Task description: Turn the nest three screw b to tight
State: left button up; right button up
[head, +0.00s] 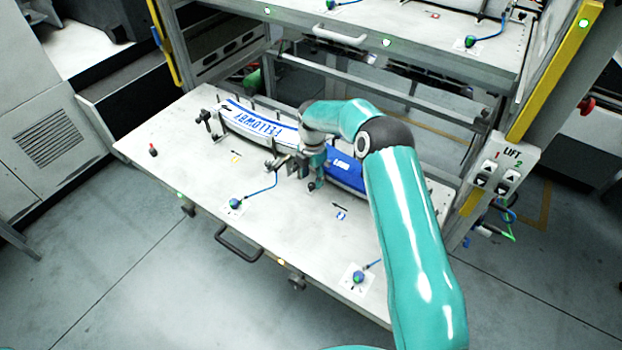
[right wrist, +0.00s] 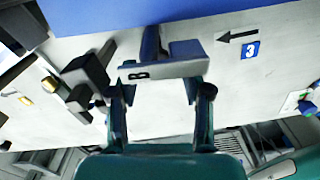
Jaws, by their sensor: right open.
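The nest three screw b shows in the right wrist view as a grey bar handle marked B (right wrist: 165,69), turned almost crosswise in the picture, on a dark stem against the blue item. A blue label 3 (right wrist: 250,49) with a black arrow lies on the table to its right. My right gripper (right wrist: 160,90) is open, its two fingers spread on either side of the handle's near side; whether they touch it I cannot tell. In the head view my right gripper (head: 314,172) is over the table in front of the blue item and hides the screw. My left gripper is not in view.
The white table (head: 165,165) holds a curved FELLOWAY piece (head: 250,122) and a blue piece (head: 345,168). A dark clamp (right wrist: 90,75) stands close left of my fingers. Green-blue knobs on cables (head: 235,203) stand near the front edge. A lift post with buttons (head: 503,170) is at right.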

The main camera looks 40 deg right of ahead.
aim_at(312, 186)
jog(key=shift+f, duration=1.35)
jog(key=shift+c, duration=0.3)
grip_shut()
jog(key=shift+a, duration=0.1)
